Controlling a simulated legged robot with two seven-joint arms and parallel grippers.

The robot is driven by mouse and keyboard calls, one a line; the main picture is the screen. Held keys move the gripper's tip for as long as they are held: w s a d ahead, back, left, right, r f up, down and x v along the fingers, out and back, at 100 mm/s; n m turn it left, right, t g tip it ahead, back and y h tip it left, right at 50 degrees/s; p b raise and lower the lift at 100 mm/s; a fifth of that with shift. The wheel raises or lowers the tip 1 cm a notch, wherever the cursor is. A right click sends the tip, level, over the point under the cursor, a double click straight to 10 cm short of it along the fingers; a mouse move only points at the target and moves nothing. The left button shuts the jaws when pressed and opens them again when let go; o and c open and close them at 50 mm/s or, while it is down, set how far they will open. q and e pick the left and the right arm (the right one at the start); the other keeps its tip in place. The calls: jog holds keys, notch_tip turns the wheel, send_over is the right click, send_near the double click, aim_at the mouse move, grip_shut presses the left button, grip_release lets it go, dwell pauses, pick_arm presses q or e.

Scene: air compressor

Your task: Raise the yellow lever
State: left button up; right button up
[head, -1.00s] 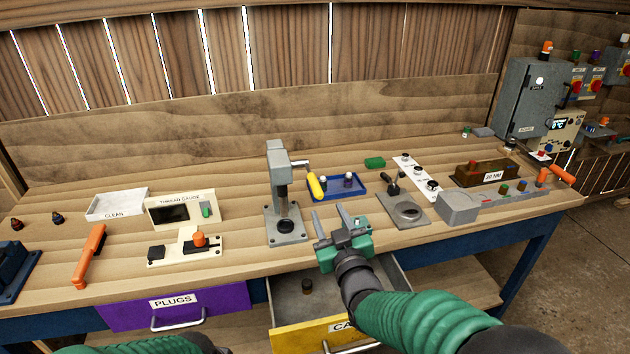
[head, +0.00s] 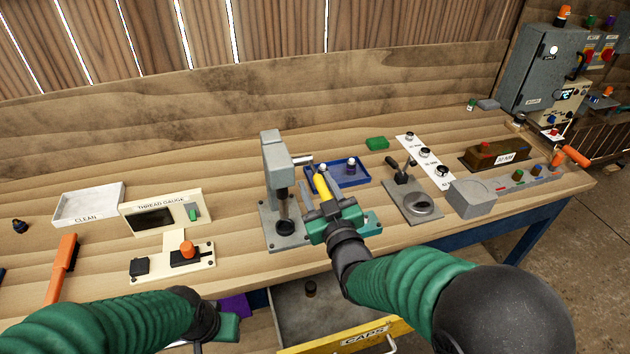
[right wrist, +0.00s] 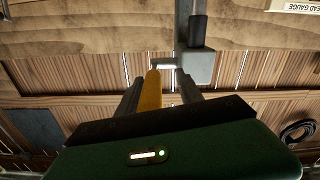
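The yellow lever (head: 321,185) sticks out from the right side of the grey press (head: 279,180) and slopes down toward me. My right gripper (head: 319,203) is at the lever's lower end, in front of the press. In the right wrist view the yellow lever (right wrist: 153,90) stands between the two dark fingers (right wrist: 158,88), nearer the left one. A gap shows on its right side, so the gripper is open around it. My left gripper (head: 228,325) is low at the table's front edge, mostly hidden by its own wrist; its fingers do not show clearly.
A blue tray (head: 353,180) sits just right of the lever. A grey plate with a black lever (head: 412,203) lies farther right. The thread gauge (head: 160,218) stands left of the press. An open yellow CAPS drawer (head: 362,335) juts out below my right arm.

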jog(key=shift+d, duration=0.3)
jog(key=shift+c, duration=0.9)
jog(key=shift+w+d+f, duration=0.1)
jog(key=shift+w+d, duration=0.05)
jog(key=shift+d, duration=0.3)
jog(key=c, duration=0.5)
jog(key=shift+c, duration=1)
jog(key=shift+a, duration=0.3)
grip_shut()
